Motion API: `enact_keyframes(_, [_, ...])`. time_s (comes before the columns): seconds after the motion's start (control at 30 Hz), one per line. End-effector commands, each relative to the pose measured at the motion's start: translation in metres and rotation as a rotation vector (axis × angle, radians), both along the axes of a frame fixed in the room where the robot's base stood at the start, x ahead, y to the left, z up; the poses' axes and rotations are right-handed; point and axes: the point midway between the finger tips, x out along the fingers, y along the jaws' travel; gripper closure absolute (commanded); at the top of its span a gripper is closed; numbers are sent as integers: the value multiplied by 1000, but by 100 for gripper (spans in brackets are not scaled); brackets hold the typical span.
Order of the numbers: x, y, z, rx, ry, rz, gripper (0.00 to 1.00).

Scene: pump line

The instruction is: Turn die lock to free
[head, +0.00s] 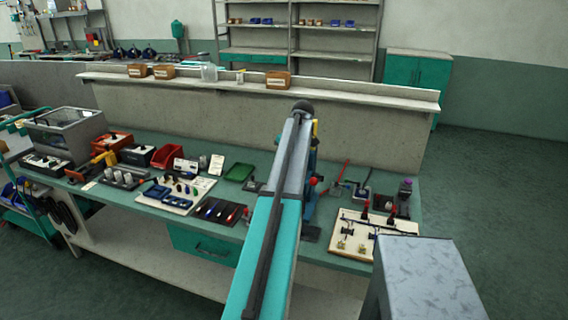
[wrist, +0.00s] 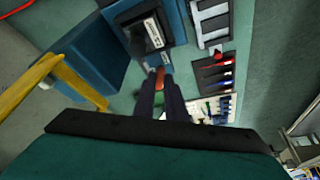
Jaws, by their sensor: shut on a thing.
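In the wrist view my gripper (wrist: 160,80) has its two dark fingers close together. They are shut on a small orange-red piece, which looks like the handle of the die lock (wrist: 160,75). It sits just below a blue block with a dark box and a white label (wrist: 152,31); the label is too small to read. Most of the handle is hidden between the fingers, so I cannot tell its exact angle. In the head view my arm hides the gripper and most of the blue press (head: 311,205) beside it.
A yellow bar (wrist: 30,90) and a large blue body (wrist: 90,60) stand close on the left in the wrist view.

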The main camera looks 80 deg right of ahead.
Motion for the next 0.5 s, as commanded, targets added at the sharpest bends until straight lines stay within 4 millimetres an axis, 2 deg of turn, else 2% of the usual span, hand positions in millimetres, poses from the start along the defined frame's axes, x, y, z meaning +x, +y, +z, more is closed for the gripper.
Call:
enact_keyframes(0.43, [5,-3,3,-9,-9,14,100])
enact_keyframes(0.47, [4,-3,3,-10,-8,13,84])
enact_keyframes(0.5, [4,-3,3,-9,-8,12,77])
